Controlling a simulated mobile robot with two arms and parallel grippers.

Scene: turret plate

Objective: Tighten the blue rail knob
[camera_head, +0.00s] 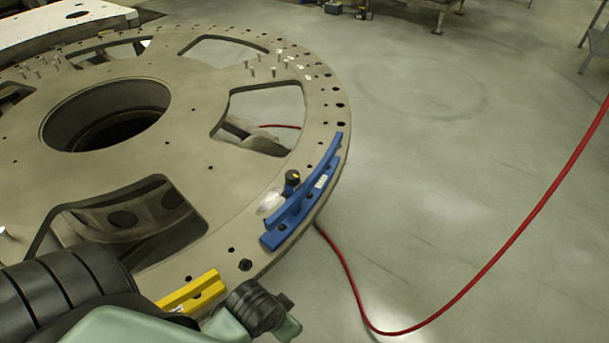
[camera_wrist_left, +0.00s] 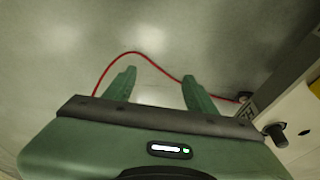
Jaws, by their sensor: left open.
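The blue rail (camera_head: 305,200) is fixed along the outer rim of the round turret plate (camera_head: 200,140) in the head view. Its knob (camera_head: 292,178), dark with a yellow mark on top, stands at the rail's inner side. My left arm comes in from the lower left, in front of the rail and apart from it. In the left wrist view my left gripper (camera_wrist_left: 157,75) is open and empty, its green fingers over the floor. A dark knob (camera_wrist_left: 277,130) shows at the right there; I cannot tell which rail it belongs to. My right gripper is not in view.
A yellow rail (camera_head: 192,292) sits on the near rim, partly behind my arm. A red hose (camera_head: 475,280) runs across the floor; it also shows in the wrist view (camera_wrist_left: 160,66). Several pins stand on the plate. The floor at right is mostly clear.

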